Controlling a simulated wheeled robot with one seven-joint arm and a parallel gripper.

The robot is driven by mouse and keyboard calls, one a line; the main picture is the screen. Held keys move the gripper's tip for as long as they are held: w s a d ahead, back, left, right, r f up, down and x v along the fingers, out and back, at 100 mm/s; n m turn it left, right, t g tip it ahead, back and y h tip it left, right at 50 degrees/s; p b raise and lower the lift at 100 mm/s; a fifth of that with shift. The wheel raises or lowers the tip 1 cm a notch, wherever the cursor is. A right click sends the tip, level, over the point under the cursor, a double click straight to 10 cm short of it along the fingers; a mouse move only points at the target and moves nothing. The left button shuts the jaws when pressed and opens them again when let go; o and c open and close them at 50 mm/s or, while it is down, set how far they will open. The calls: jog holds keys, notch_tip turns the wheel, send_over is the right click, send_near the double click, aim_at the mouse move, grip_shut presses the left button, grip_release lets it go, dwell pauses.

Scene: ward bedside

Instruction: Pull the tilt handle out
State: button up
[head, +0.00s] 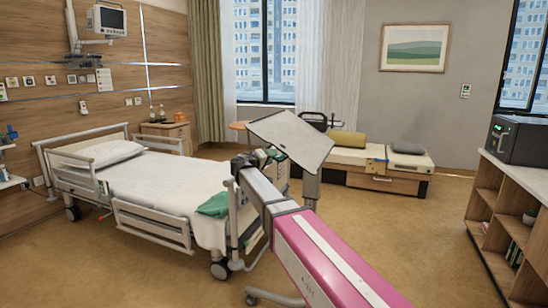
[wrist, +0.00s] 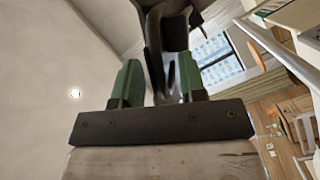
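The overbed table's top (head: 290,138) is tilted, on a grey column (head: 311,188) beside the bed's foot. In the wrist view a dark curved lever, which looks like the tilt handle (wrist: 155,48), hangs from a dark bracket (wrist: 190,12). My gripper (wrist: 163,82) has its green fingers apart, one on each side of the lever's lower end. In the head view my gripper (head: 273,154) is small and partly hidden near the table top's lower edge, and the handle cannot be made out.
The bed (head: 150,185) with raised side rails stands to the left. A bench (head: 355,158) with cushions is behind the table. A shelf unit (head: 488,200) with a black box (head: 518,140) stands at the right. The floor between table and shelf is clear.

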jog(key=shift+x, duration=1.25)
grip_shut()
jog(key=s, duration=0.1)
jog(key=s+a, duration=0.1)
jog(key=shift+s, duration=0.4)
grip_release()
jog(key=shift+s, duration=0.1)
jog(key=shift+a, duration=0.15)
